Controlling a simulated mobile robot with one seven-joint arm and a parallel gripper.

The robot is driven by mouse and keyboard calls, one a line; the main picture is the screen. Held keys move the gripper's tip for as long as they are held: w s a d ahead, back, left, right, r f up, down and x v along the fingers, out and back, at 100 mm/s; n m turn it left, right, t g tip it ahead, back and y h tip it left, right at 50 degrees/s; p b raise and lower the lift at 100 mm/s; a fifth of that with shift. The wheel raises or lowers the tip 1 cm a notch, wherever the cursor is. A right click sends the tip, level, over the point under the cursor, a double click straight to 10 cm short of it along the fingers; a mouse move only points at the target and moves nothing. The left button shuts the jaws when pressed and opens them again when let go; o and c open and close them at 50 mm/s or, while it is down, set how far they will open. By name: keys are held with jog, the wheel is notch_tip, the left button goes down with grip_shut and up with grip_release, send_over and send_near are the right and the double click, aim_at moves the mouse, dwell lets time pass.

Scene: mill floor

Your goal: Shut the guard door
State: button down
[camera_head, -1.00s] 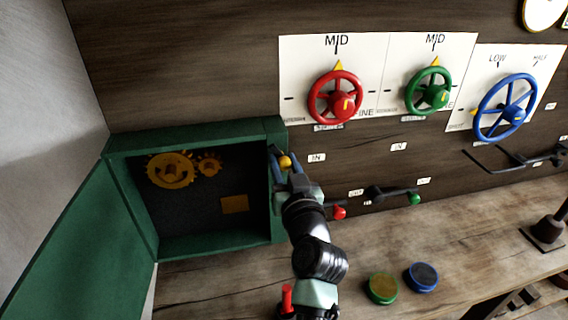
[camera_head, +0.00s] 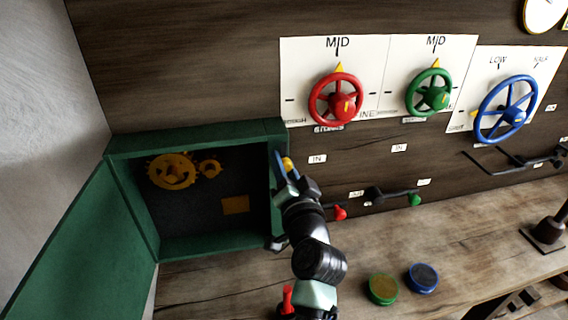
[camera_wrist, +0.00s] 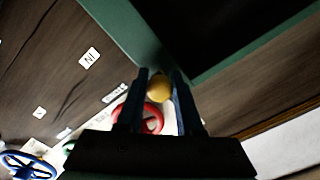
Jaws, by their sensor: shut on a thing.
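The guard door (camera_head: 72,245) is a green panel at the left edge of a green box (camera_head: 200,136). It stands wide open, swung out toward the lower left. The box interior shows gold gears (camera_head: 172,171). My gripper (camera_head: 283,167) is at the box's right side wall, away from the door. Its fingers are shut on a yellow knob (camera_head: 288,162). In the wrist view the yellow knob (camera_wrist: 160,88) sits between both fingers, close to the green box edge (camera_wrist: 135,38). What the knob is mounted on is hidden.
Red (camera_head: 336,99), green (camera_head: 428,92) and blue (camera_head: 506,109) handwheels are on the wall panel at right. Levers with red (camera_head: 340,212) and green (camera_head: 414,200) knobs sit below. Green (camera_head: 383,288) and blue (camera_head: 422,277) round pieces lie on the wooden bench.

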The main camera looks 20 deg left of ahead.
jog(key=shift+d+r, duration=0.15)
jog(key=shift+r, duration=0.15)
jog(key=c, duration=0.9)
grip_release()
jog(key=o, duration=0.3)
jog(key=shift+f, duration=0.15)
jog(key=shift+b+v, duration=1.45)
jog(key=shift+v, duration=5)
